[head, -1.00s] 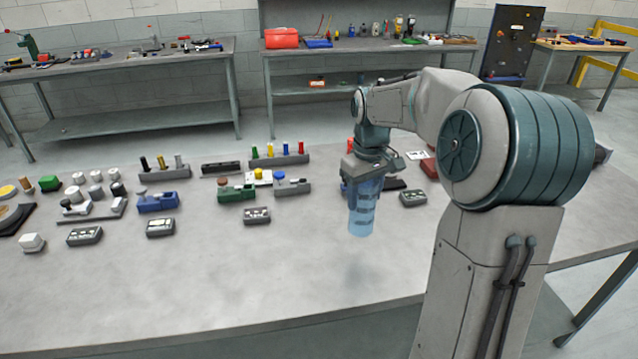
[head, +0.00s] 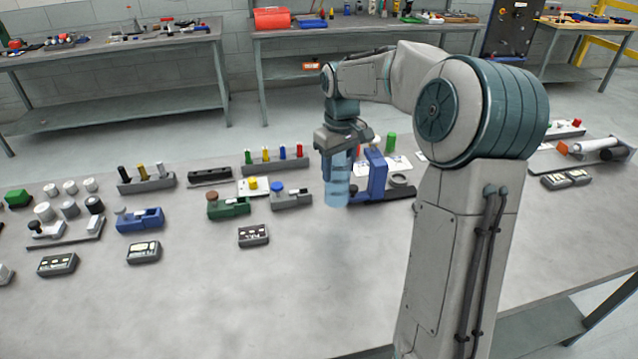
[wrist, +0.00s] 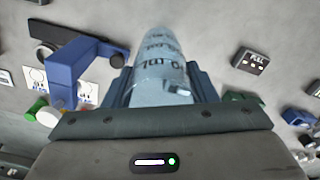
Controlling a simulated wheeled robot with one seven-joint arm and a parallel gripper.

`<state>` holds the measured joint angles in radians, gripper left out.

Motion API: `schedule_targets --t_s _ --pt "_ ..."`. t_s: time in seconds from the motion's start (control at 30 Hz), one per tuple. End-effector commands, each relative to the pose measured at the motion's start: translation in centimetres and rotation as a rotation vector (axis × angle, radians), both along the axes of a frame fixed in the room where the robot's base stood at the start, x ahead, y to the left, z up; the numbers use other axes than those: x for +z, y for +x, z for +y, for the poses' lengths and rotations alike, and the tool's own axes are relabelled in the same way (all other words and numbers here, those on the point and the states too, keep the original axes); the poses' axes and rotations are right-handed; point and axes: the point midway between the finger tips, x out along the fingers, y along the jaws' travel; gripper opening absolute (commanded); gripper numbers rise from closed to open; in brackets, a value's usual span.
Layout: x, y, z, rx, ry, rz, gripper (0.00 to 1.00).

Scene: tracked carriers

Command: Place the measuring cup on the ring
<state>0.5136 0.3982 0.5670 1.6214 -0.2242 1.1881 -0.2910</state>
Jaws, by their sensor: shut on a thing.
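The measuring cup (head: 337,192) is a translucent blue cylinder with dark markings. My gripper (head: 337,158) is shut on its upper part and holds it upright over the table. In the wrist view the cup (wrist: 158,65) sits between the two fingers of my gripper (wrist: 162,86). The stand also shows left of the cup in the wrist view (wrist: 64,72). The cup hides part of the stand's base, and I cannot tell the gap between them.
A blue-knobbed grey fixture (head: 291,198) and a green fixture (head: 228,206) stand left of the cup. A rack of coloured pegs (head: 275,160) is behind. A grey label block (head: 253,236) lies in front. The front table area (head: 290,295) is clear.

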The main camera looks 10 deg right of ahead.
Motion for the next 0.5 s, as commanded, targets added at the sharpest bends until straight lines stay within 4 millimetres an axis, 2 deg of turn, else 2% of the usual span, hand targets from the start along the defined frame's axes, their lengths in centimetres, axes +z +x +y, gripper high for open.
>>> schedule_targets --t_s 0.1,0.3,0.5 --pt "-1.4 2.0 1.4 0.002 0.003 0.003 0.29" --pt "-3.2 4.6 3.1 0.002 0.002 0.001 0.29" --pt "-4.0 5.5 3.8 0.0 0.0 0.0 0.29"
